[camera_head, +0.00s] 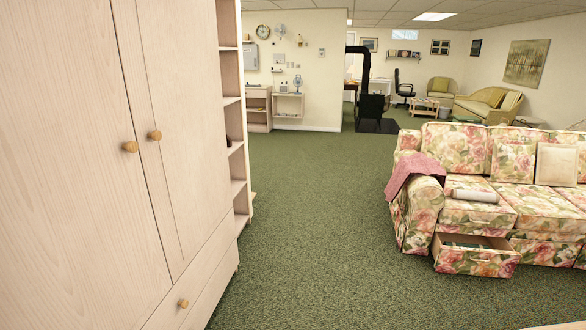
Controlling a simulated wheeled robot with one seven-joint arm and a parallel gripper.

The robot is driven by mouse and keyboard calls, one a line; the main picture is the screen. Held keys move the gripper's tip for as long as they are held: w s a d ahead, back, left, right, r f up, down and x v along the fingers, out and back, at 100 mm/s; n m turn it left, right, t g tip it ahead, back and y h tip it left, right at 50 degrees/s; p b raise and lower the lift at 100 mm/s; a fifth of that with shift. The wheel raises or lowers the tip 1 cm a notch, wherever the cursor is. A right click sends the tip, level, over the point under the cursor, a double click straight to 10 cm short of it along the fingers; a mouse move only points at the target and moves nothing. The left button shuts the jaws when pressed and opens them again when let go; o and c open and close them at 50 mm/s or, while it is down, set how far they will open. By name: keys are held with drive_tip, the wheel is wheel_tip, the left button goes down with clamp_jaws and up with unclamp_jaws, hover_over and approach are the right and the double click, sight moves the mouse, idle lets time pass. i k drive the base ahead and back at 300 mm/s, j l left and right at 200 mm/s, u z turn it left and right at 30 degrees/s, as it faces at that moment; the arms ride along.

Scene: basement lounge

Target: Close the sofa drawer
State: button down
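The floral sofa (560,207) stands at the right of the head view, cut off by the right edge. Its drawer (476,262) is at the base of the sofa's left end and is pulled open toward me. The drawer front has the same flower pattern. Something dark green lies inside the drawer. My gripper does not show in this view.
A pale wooden wardrobe (75,190) with round knobs fills the left side close by. Green carpet (330,240) lies clear between it and the sofa. A pink cloth (414,170) hangs over the sofa arm. A black stove (371,106) stands far back.

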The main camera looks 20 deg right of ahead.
sight(501, 259)
drive_tip(key=i+z, duration=0.45)
drive_tip(key=i, duration=0.85)
drive_tip(key=i+z, duration=0.2)
drive_tip(key=i, duration=0.25)
drive_tip(key=i+z, duration=0.2)
drive_tip(key=i, duration=0.3)
drive_tip(key=i+j+z, duration=0.2)
drive_tip(key=i, duration=0.25)
drive_tip(key=i+j+z, duration=0.2)
drive_tip(key=i, duration=0.3)
drive_tip(key=i+l+z, duration=0.15)
drive_tip(key=i, duration=0.3)
drive_tip(key=i+l+z, duration=0.15)
drive_tip(key=i, duration=0.3)
drive_tip(key=l, duration=0.1)
